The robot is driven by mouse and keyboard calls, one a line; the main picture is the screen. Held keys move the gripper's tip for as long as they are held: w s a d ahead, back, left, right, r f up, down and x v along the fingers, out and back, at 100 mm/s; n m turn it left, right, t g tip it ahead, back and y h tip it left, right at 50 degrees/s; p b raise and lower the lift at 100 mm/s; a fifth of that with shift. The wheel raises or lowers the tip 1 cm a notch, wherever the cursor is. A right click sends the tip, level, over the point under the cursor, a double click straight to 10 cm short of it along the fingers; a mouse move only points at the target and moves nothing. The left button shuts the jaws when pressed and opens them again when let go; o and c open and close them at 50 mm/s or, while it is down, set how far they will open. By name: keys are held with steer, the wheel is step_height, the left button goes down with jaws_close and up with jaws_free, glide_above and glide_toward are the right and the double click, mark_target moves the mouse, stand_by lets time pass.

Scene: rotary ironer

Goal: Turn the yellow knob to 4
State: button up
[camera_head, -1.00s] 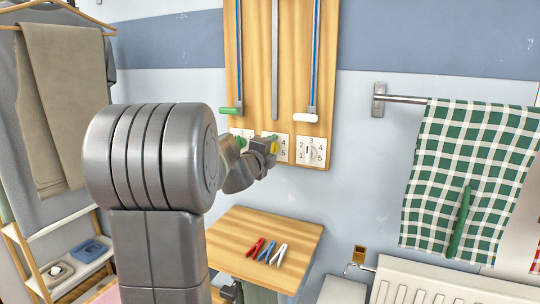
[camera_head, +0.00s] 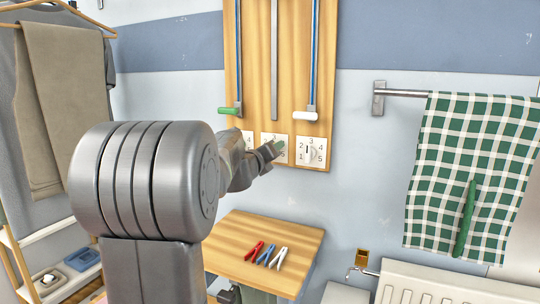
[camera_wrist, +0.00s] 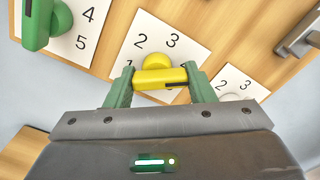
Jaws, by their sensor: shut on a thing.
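The yellow knob (camera_wrist: 158,77) sits on the middle white dial plate (camera_wrist: 188,47). In the wrist view my gripper (camera_wrist: 160,84) has its two green fingers shut on the knob's ends, one each side. A dark mark shows near the knob's right end. The numbers 2 and 3 are readable above the knob and 1 is partly covered at the left; 4 is not readable behind the right finger, so I cannot tell the setting. In the head view my gripper (camera_head: 272,150) is against the middle plate (camera_head: 270,137) and hides the knob.
A green knob (camera_wrist: 38,22) on its own plate is left of the yellow one. A white knob (camera_head: 312,151) is on the right plate. Green and white slider handles hang above on the wooden board (camera_head: 295,70). A small table (camera_head: 230,235) with several clothespins stands below.

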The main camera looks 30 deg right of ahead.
steer(key=shift+f+m, duration=0.15)
steer(key=shift+m, duration=0.35)
steer(key=o, duration=1)
steer(key=shift+a, duration=0.1)
steer(key=v, duration=1.3)
steer(key=shift+s+a, duration=0.2)
steer(key=shift+s, duration=0.1)
steer(key=shift+d, duration=0.1)
